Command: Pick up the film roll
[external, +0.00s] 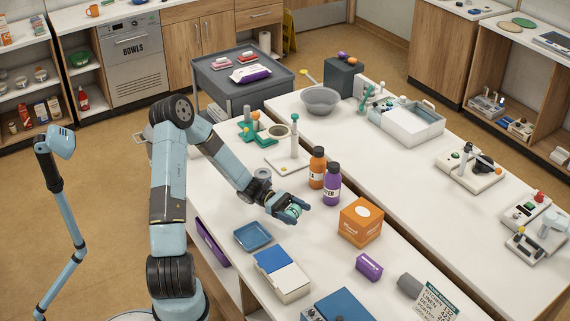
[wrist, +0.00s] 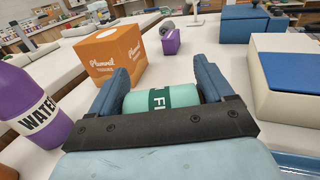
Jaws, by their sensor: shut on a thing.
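My gripper (external: 298,212) is shut on the film roll (wrist: 162,99), a mint-green cylinder with a dark green band. The letters "FI" show on the band; the rest is cut off. In the wrist view the roll lies crosswise between the two blue fingers of my gripper (wrist: 158,68), and its lower side is hidden behind the gripper body. In the external view only a little of the green roll (external: 292,211) shows between the fingers, over the near white table. I cannot tell whether it touches the table.
An orange tissue box (external: 361,222) stands right of my gripper. A purple bottle (external: 332,184) and an orange bottle (external: 317,167) stand close behind. A blue tray (external: 253,237) and a blue-and-white box (external: 283,275) lie nearer. A small purple box (external: 369,267) sits further right.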

